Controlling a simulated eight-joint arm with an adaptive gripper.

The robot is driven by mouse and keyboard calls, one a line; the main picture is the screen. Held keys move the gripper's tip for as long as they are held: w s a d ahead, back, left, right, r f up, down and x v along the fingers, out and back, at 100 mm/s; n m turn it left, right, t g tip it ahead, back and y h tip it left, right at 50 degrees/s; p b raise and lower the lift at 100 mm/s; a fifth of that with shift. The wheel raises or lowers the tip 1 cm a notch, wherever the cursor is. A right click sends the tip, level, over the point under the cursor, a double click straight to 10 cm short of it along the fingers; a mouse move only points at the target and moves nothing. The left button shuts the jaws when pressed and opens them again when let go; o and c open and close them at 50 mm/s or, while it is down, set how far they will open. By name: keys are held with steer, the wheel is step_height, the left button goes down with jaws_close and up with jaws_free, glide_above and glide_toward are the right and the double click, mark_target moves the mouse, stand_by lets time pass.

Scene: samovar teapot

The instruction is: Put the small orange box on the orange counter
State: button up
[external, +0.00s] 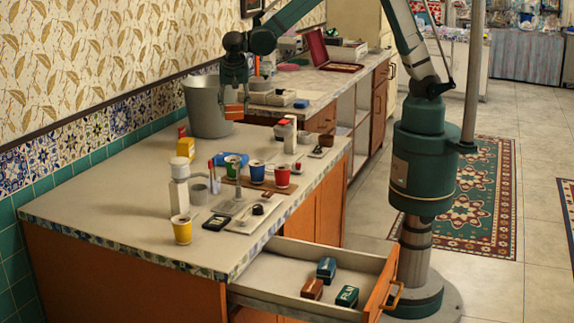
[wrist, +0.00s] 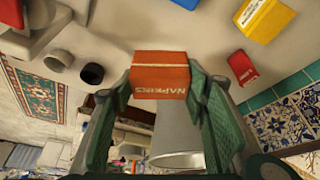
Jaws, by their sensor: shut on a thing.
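My gripper (external: 234,92) is shut on the small orange box (external: 234,111), beside the grey bucket at the far end of the counter. In the wrist view the box (wrist: 159,75) sits between the two green fingers and carries upside-down "NAPKINS" lettering. It appears raised, but its exact gap from the surface is hard to tell. The orange counter (external: 115,195) has a pale grey top, a tiled edge and orange fronts.
The grey bucket (external: 200,112), a yellow box (external: 185,148) and a small red box (wrist: 243,68) stand nearby. Several cups and trays fill the middle. The near-left top is clear. An open drawer (external: 275,275) holds small boxes.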

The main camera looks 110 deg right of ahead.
steer(key=s+d+m, duration=0.1)
steer(key=s+d, duration=0.4)
steer(key=d, duration=0.5)
steer(key=shift+m+g, duration=0.3)
steer(key=shift+s+f, duration=0.1)
steer(key=shift+f, duration=2.4)
steer(key=shift+f, duration=3.15)
steer(key=shift+f, duration=0.1)
steer(key=shift+f+b, duration=0.45)
steer(key=shift+f, duration=1.3)
steer(key=shift+f, duration=0.15)
